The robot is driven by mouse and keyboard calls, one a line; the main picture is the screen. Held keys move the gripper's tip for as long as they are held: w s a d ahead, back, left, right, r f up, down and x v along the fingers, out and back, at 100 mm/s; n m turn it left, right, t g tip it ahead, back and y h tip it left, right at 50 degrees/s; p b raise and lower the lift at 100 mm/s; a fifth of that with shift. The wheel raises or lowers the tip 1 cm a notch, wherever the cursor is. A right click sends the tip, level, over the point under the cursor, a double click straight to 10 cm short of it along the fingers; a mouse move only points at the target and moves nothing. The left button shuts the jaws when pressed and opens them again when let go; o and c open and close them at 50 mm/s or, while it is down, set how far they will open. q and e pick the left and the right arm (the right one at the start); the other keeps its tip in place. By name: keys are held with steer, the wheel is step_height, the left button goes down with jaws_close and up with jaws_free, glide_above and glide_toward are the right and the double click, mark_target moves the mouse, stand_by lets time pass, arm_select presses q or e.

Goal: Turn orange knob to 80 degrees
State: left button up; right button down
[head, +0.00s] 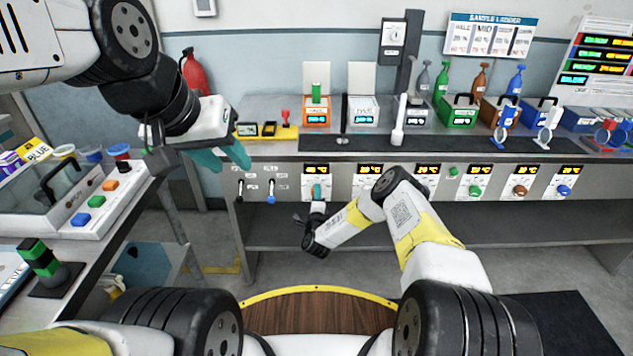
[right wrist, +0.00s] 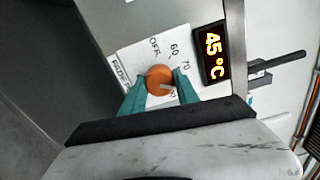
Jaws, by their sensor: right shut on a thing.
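The orange knob (right wrist: 159,78) sits on a white dial plate (right wrist: 137,52) marked OFF, 60, 70 and further partly covered marks. The teal fingers of my right gripper (right wrist: 161,92) are shut on the knob, one on each side. The knob's pale pointer mark faces the right finger, near a mark that is mostly covered. The display (right wrist: 211,53) beside it reads 45 °C. In the head view my right gripper (head: 317,193) is at the leftmost dial panel, hiding most of the knob. My left gripper (head: 228,158) hangs empty by the bench's left end, its fingers apart.
More dial panels with green (head: 475,190), brown (head: 520,190) and blue (head: 564,190) knobs run along the bench front to the right. Two slide levers (head: 255,190) are left of my right gripper. A side table with coloured buttons (head: 97,201) stands at the left.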

steer(key=shift+m, duration=0.6)
steer(key=c, duration=0.9)
jaws_free()
steer(key=s, duration=0.8)
steer(key=shift+w, duration=0.1)
